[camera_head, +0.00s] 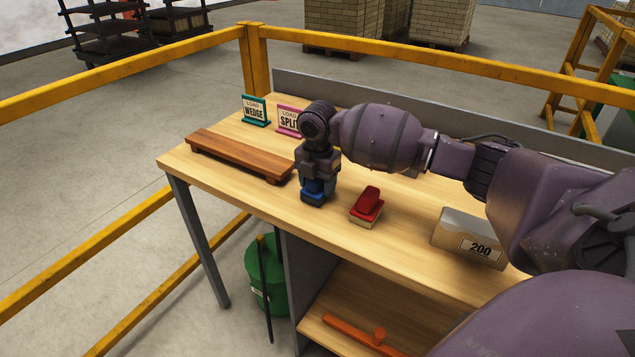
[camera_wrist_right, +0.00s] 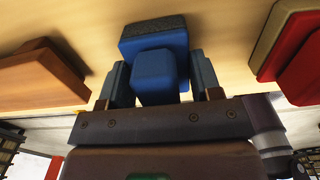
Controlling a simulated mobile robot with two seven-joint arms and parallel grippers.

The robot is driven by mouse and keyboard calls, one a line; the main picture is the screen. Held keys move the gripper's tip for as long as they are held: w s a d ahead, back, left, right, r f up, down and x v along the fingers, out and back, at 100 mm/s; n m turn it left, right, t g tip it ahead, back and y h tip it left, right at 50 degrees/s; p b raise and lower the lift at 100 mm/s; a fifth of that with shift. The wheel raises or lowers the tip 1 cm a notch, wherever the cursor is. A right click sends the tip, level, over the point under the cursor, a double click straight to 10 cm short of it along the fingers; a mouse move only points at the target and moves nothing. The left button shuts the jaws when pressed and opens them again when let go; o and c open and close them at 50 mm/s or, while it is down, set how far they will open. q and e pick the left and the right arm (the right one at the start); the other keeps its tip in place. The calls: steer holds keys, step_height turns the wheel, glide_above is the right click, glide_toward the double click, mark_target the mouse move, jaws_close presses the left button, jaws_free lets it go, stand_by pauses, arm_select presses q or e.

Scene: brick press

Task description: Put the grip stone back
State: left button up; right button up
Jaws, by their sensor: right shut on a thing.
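A blue block with a raised blue grip and a dark grey base, which looks like a grip stone (camera_head: 314,199), is at the middle of the wooden bench. My right gripper (camera_head: 314,182) points down and is shut on its blue grip. In the right wrist view the blue block (camera_wrist_right: 155,45) sits between the two fingers. Its base is at or just above the bench top; I cannot tell if it touches. A similar red block (camera_head: 368,200) with a tan base stands to its right on the bench, apart from the gripper. My left gripper is out of view.
A low wooden rack (camera_head: 240,155) lies just left of the gripper. A teal "WEDGE" sign (camera_head: 254,110) and a pink "SPLIT" sign (camera_head: 288,120) stand behind. Bare bench lies in front of the rack.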

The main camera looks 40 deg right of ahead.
steer(key=o, duration=0.9)
steer(key=shift+f, duration=0.1)
steer(key=shift+o, duration=0.8)
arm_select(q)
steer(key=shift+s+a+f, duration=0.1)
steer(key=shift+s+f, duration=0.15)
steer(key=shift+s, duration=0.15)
arm_select(e)
step_height(320, 180, up, 11)
steer(key=shift+r+p, duration=0.2)
steer(key=shift+p, duration=0.75)
steer(key=shift+r, duration=0.5)
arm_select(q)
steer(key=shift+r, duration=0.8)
